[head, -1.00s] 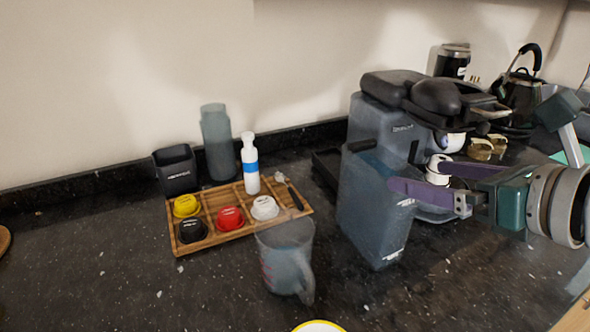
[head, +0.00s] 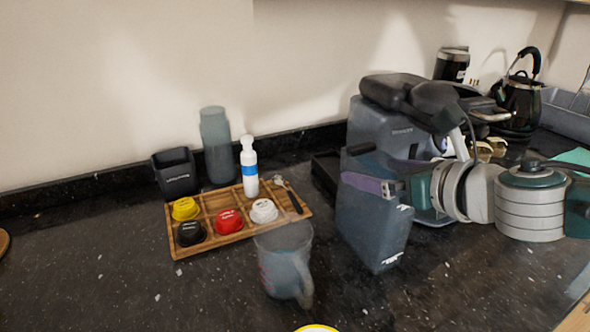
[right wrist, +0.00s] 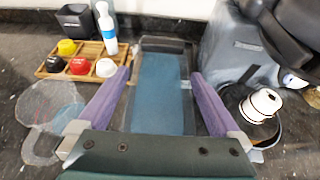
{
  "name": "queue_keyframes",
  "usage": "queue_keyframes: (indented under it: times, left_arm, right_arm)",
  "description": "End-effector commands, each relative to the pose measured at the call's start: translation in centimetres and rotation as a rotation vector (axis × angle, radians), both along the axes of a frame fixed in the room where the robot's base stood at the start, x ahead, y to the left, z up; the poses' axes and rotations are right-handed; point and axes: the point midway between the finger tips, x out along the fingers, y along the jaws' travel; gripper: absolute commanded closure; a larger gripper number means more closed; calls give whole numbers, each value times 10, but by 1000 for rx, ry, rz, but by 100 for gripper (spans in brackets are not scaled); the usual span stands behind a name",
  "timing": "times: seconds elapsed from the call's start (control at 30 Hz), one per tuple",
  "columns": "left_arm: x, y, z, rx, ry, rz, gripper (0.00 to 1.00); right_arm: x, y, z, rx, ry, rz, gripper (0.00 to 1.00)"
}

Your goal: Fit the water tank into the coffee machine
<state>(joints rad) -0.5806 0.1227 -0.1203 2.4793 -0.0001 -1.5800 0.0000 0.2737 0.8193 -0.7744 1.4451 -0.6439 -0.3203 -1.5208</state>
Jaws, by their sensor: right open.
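The water tank (head: 372,228) is a translucent grey-blue upright box with a dark top, standing on the counter at the front left side of the coffee machine (head: 380,125). My right gripper (head: 352,178) is open at the upper part of the tank; one purple finger shows across its near side, the other is hidden in the head view. In the right wrist view the tank (right wrist: 160,95) lies between the two spread fingers (right wrist: 160,73), with small gaps visible. The machine (right wrist: 235,50) is to its right there, with a white cup (right wrist: 262,103). My left gripper is not in view.
A clear measuring jug (head: 285,262) stands left of the tank. Behind it is a wooden tray (head: 236,235) with coloured capsules and a white bottle (head: 249,167). A dark container (head: 175,172) and a grey bottle (head: 217,145) stand near the wall. A kettle (head: 520,100) is at the back right.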

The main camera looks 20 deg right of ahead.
Motion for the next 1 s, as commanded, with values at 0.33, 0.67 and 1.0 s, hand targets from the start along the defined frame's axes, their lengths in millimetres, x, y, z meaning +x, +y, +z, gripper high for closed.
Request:
queue_keyframes:
  times: [0.33, 0.67, 1.0]
  left_arm:
    - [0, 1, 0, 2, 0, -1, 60]
    - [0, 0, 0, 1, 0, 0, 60]
    - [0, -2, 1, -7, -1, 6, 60]
  right_arm:
    - [0, 0, 0, 0, 0, 0, 16]
    - [0, 0, 0, 0, 0, 0, 53]
    - [0, 0, 0, 0, -1, 1, 91]
